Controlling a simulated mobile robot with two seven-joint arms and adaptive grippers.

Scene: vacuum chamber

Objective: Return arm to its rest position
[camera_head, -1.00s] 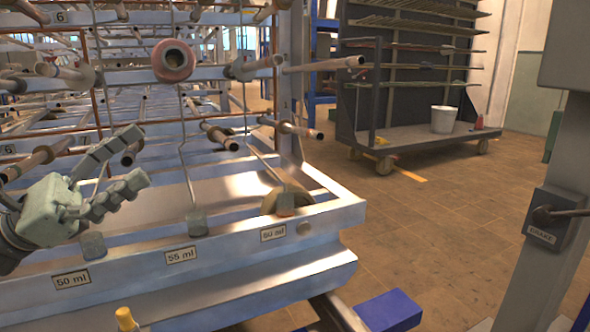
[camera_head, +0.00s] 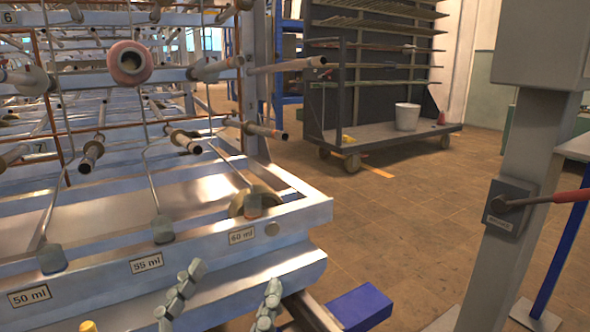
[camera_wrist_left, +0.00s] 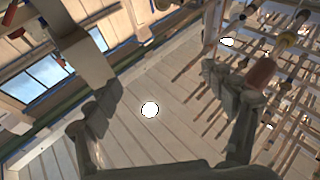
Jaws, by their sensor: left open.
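My left gripper (camera_head: 234,278) shows at the bottom of the head view, its two grey jointed fingers pointing up and spread apart. It is open, with nothing between the fingers. It appears in front of the lower rail of the metal rack (camera_head: 290,213). The rest of the left arm is below the picture. In the left wrist view the open gripper (camera_wrist_left: 160,88) also has empty space between its fingers, with the ceiling and rack tubes behind. My right gripper is in neither view.
The rack carries many tubes, a reddish roller (camera_head: 130,63) and labels such as 55 ml (camera_head: 147,263). A post with a brake lever box (camera_head: 508,208) stands at the right. A blue block (camera_head: 360,307) lies low. A trolley (camera_head: 375,145) holds a white bucket (camera_head: 407,117). Open floor lies between.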

